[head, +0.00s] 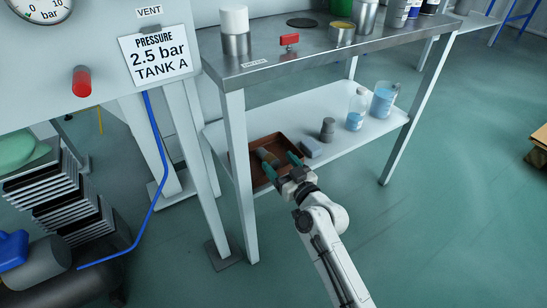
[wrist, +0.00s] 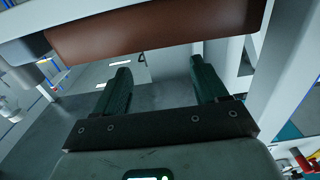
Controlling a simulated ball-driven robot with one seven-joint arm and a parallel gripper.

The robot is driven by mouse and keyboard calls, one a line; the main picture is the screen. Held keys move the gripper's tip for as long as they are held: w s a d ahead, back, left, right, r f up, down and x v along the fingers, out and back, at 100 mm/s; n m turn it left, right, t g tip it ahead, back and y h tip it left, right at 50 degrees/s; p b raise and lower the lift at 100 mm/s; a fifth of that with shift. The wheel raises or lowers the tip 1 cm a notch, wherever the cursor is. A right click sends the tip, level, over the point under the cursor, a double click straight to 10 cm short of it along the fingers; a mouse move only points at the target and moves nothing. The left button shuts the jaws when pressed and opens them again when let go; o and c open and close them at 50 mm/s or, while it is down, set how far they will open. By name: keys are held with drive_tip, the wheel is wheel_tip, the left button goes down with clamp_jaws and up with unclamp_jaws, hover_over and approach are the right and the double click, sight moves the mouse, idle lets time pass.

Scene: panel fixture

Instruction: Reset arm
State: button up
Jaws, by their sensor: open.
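My gripper (head: 283,165) is at the front of the lower shelf (head: 345,135), by the near right side of a brown tray (head: 240,170). Its two dark green fingers are spread apart. The wrist view shows the open fingers (wrist: 162,75) with nothing between them. The brown tray also shows across the top of the wrist view (wrist: 150,30). A small brownish-grey object (head: 265,154) lies in the tray; its shape is partly unclear. I cannot tell whether a finger touches the tray.
A blue-grey block (head: 311,148), a grey cylinder (head: 327,129), a bottle (head: 357,108) and a beaker (head: 384,98) with blue liquid stand on the lower shelf. A table leg (head: 240,180) rises left of my arm.

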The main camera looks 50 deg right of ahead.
drive_tip(key=v, duration=0.5)
drive_tip(key=shift+s+a, duration=0.1)
drive_tip(key=shift+s, duration=0.25)
drive_tip(key=s+a+f+n+g+y, duration=0.2)
drive_tip(key=s+a+f+g+y, duration=0.15)
drive_tip(key=a, duration=0.35)
drive_tip(key=s+a+f+n+g+y, duration=0.2)
drive_tip(key=s+a+f+g+y, duration=0.1)
drive_tip(key=a+f+g, duration=0.25)
drive_tip(key=s+a+f+m+g+h, duration=0.15)
drive_tip(key=s+g, duration=0.55)
drive_tip(key=s, duration=0.9)
wheel_tip(320, 180, up, 37)
drive_tip(key=p, duration=3.6)
drive_tip(key=shift+w+f, duration=0.2)
